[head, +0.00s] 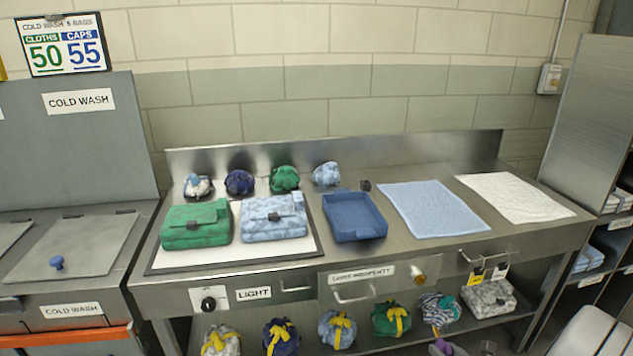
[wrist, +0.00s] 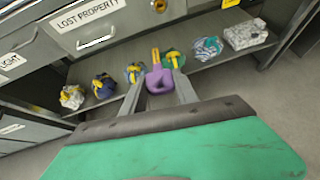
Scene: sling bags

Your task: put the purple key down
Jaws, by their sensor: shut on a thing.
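The purple key (wrist: 159,80) is between the two grey fingers of my gripper (wrist: 160,88) in the wrist view. My gripper is shut on it. The key has a looped purple body, and a narrow yellow-orange part points away from me. It is held in front of the lower shelf (wrist: 110,101), apart from the drawers. In the head view a purple bit of the key (head: 440,347) shows at the bottom edge, below the shelf with the bags. Most of my gripper is out of that view.
The steel counter (head: 420,255) holds folded cloths, a blue tray (head: 352,230) and several bundles. Its lost property drawer (head: 350,292) has a handle and a brass lock (head: 418,275). Several yellow-tied bags (head: 338,330) line the lower shelf. Bare counter shows around the blue cloth (head: 433,209).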

